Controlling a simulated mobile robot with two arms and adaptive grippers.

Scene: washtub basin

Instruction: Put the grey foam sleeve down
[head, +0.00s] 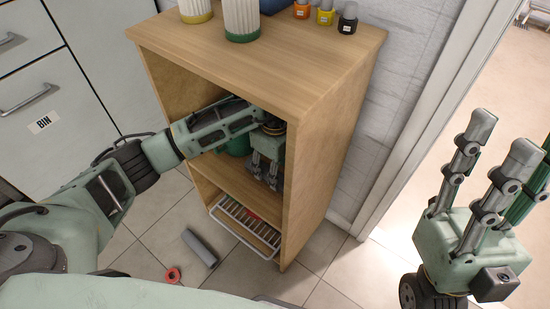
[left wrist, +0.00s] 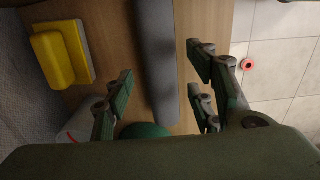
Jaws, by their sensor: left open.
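In the left wrist view a long grey foam sleeve (left wrist: 157,60) lies on the wooden shelf, between the fingers of my left gripper (left wrist: 160,95). The fingers stand apart on both sides of it and I see no contact. In the head view my left gripper (head: 266,172) points down inside the wooden cabinet, above its shelf (head: 228,180); the sleeve there is hidden from this view. A similar grey tube (head: 200,248) lies on the floor in front of the cabinet. My right gripper (head: 500,135) is raised at the right, fingers apart, empty.
A yellow block (left wrist: 60,55) and a green rounded object (left wrist: 145,130) are near the sleeve. A wire rack (head: 246,222) sits low in the cabinet. A red ring (head: 172,275) lies on the floor. Jars and small bottles (head: 325,13) stand on the cabinet top (head: 290,50).

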